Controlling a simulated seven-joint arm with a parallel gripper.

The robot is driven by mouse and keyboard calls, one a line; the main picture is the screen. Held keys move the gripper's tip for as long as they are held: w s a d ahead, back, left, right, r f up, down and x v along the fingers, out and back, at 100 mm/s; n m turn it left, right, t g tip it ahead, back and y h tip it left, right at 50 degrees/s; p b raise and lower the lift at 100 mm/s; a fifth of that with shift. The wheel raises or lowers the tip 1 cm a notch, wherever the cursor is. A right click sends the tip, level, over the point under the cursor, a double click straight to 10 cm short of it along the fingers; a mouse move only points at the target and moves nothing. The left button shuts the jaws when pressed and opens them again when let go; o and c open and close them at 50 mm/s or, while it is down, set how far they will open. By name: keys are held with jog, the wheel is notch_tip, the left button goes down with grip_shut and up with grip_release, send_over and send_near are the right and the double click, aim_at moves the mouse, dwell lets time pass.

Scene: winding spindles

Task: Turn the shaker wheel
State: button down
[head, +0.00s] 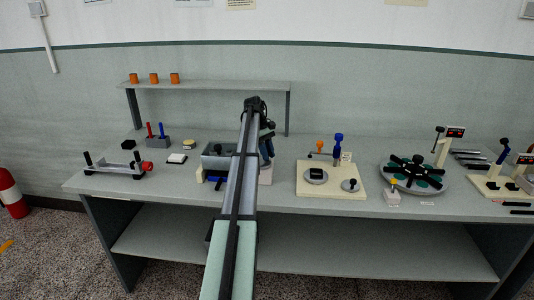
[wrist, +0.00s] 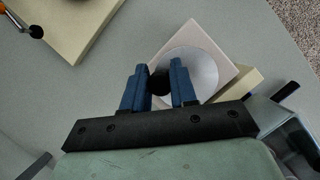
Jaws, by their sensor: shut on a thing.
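The shaker wheel shows in the wrist view as a pale grey disc (wrist: 200,62) on a light block (wrist: 222,38). A dark round knob (wrist: 160,82) sits at the near left edge of the disc. My gripper (wrist: 160,88) has its two blue fingers on either side of this knob and is shut on it. In the head view my gripper (head: 267,150) points down beside a grey open box (head: 216,162). My arm hides much of this apparatus there, and the disc cannot be made out clearly.
A cream board (head: 326,191) with two round plates stands to the right. Further right is a round tray (head: 442,187) with a black spoked rotor. A metal frame with a red knob (head: 147,167) stands at the left. A shelf (head: 210,85) runs behind.

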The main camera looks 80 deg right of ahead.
jog(key=shift+s, duration=0.1)
dwell(0.4)
jog(key=c, duration=0.9)
grip_release()
jog(key=shift+c, duration=0.2)
jog(key=n, duration=0.2)
jog(key=n+h, duration=0.1)
jog(key=w+n+h, duration=0.1)
jog(key=n, duration=0.1)
jog(key=shift+w+d+n+g, duration=0.1)
jog(key=shift+d+n+g, duration=0.2)
jog(key=shift+d+g, duration=0.1)
jog(key=a+v, duration=0.1)
jog(key=v, duration=1.3)
jog(key=s+a+f+m+t+y, duration=0.15)
jog(key=a+f+m, duration=0.25)
jog(key=a+f, duration=0.7)
jog(key=s+a+f+m+t+h, duration=0.1)
jog(key=s+a+f+m, duration=0.2)
jog(key=a+f, duration=0.7)
jog(key=w+a+f, duration=0.4)
jog(key=w+a, duration=0.2)
jog(key=shift+w+f+y, duration=0.25)
jog(key=shift+y, duration=0.1)
